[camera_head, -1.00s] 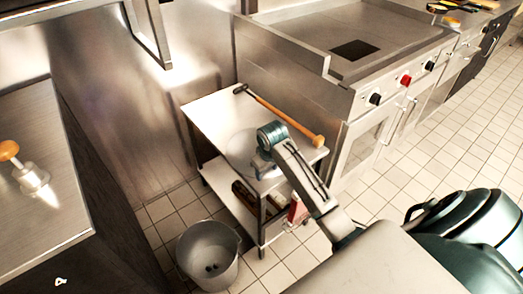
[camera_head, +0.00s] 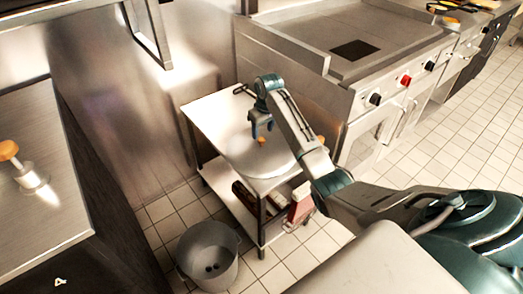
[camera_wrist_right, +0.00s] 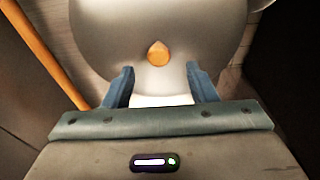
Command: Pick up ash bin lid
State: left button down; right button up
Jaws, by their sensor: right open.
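The ash bin lid (camera_head: 270,163) is a pale round disc with a small orange knob (camera_head: 261,141), lying on the top of a small metal cart. In the right wrist view the lid (camera_wrist_right: 205,40) fills the top middle, and its orange knob (camera_wrist_right: 158,54) sits just beyond and between the fingers. My right gripper (camera_head: 260,135) is open and points down above the lid by the knob; the right wrist view shows its blue fingers (camera_wrist_right: 160,88) apart with nothing between them. My left gripper is not in view.
A wooden-handled tool lies across the cart (camera_head: 200,112), partly hidden by my arm; its orange handle (camera_wrist_right: 45,55) shows in the wrist view. A grey bin (camera_head: 208,255) stands on the floor. A griddle range (camera_head: 345,100) stands right of the cart, a counter (camera_head: 30,130) at left.

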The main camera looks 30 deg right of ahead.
aim_at(262, 139)
jog(key=f, duration=0.5)
jog(key=shift+w+f, duration=0.15)
jog(key=shift+w, duration=0.2)
jog(key=shift+d, duration=0.1)
grip_shut()
